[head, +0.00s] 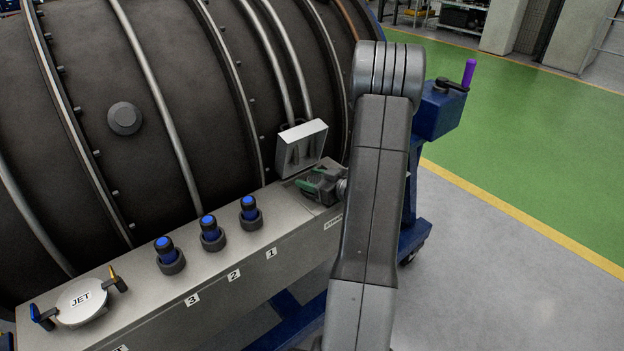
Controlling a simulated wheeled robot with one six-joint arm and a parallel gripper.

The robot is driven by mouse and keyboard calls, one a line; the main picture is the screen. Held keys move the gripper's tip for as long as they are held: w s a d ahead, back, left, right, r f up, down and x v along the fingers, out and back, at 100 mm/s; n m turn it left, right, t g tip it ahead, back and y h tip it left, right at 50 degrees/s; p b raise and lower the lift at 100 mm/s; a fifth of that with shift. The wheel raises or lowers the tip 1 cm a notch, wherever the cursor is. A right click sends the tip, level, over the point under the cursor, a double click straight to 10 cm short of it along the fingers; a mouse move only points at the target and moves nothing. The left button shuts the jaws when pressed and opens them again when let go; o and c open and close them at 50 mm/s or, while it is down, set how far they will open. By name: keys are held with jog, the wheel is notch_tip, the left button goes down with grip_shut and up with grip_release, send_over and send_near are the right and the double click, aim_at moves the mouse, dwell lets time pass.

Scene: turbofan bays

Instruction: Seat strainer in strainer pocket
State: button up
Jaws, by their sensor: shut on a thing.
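My gripper (318,188), dark grey with green at its tips, is low over the right end of the grey metal ledge, just above the face label that appears to read STRAINER (333,221). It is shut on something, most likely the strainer. The strainer's body cannot be made out, as the jaws and the ledge hide it. The strainer pocket opening is also hidden, under or beside the gripper. A raised silver box-like cover (302,147) stands just behind the gripper. Whether the strainer is in the pocket I cannot tell.
Blue-topped plugs (211,232) stand in dark collars along the ledge (130,288), beside labels 1, 2 and 3. A JET cap (81,302) sits at the left end. The dark engine casing (123,70) rises behind. A blue block (440,108) carries a purple-handled lever (469,73).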

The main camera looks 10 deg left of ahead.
jog(key=shift+s+f+b, duration=0.25)
jog(key=shift+f+b, duration=0.3)
jog(key=shift+f, duration=0.15)
jog(key=o, duration=1)
jog(key=shift+f, duration=0.15)
jog(key=shift+o, duration=0.2)
jog(key=shift+w+r+p, duration=0.1)
jog(key=shift+r+p, duration=0.65)
jog(key=v, duration=1.2)
jog(key=shift+b, duration=0.3)
jog(key=shift+w+r, duration=0.15)
jog(key=shift+w, duration=0.05)
jog(key=shift+x, duration=6)
jog(key=shift+d, duration=0.1)
